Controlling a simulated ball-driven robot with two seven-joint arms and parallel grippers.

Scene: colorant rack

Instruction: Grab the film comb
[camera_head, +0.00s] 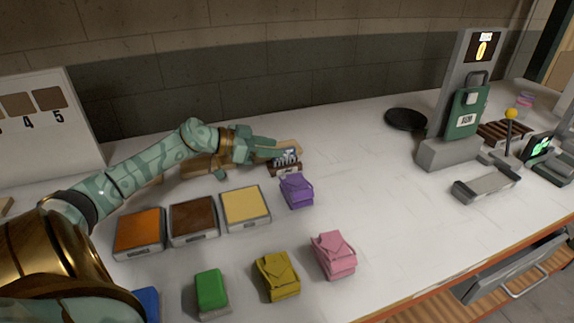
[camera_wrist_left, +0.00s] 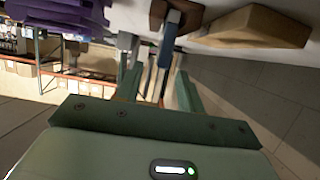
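The likely film comb (camera_head: 286,157) is a small dark piece with pale bluish teeth, standing at the middle of the white table. In the left wrist view, a blue-grey upright part (camera_wrist_left: 166,48) rises from a brown block (camera_wrist_left: 184,14), just past the fingers. My left gripper (camera_head: 262,149) reaches in from the left, right beside the comb. In the left wrist view, its two fingers (camera_wrist_left: 158,88) are apart, with the upright part showing in line with the gap. I cannot tell whether they touch it. My right gripper is not in view.
A purple packet (camera_head: 297,191) sits just in front of the comb. Orange (camera_head: 139,232), brown (camera_head: 193,219) and yellow (camera_head: 245,206) trays stand nearer me. The table right of the comb is clear up to a grey-green machine (camera_head: 462,110).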

